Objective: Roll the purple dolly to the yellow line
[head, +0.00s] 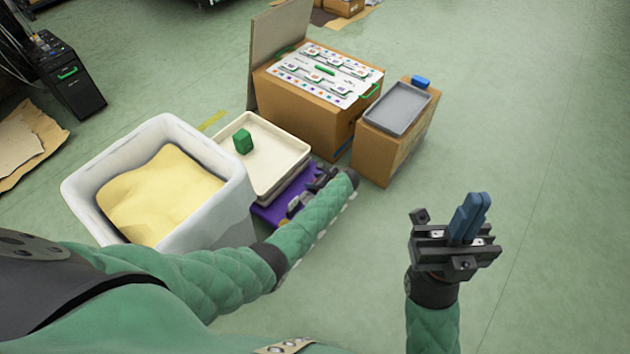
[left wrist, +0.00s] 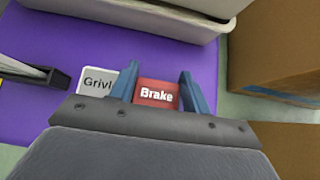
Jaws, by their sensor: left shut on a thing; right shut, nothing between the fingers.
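The purple dolly (head: 268,213) stands on the floor right of the white bin, with a cream tray (head: 262,186) on it. It fills much of the left wrist view (left wrist: 55,42). A red block labelled "Brake" (left wrist: 157,96) is on the dolly's near side, beside a light plate (left wrist: 96,82) reading "Grivl", partly covered. My left gripper (left wrist: 158,80) is shut on the red brake block, one blue finger on each side. In the head view my forearm and wrist partly hide it. A yellow line (head: 212,120) shows on the floor behind the bin. My right gripper (head: 468,215) is shut and empty, raised at the right.
A white bin (head: 228,195) with yellow contents stands close left of the dolly. A green block (head: 242,141) sits in the cream tray. A large cardboard box (head: 300,112) and a smaller one with a grey tray (head: 400,108) stand behind and right. Floor at right is clear.

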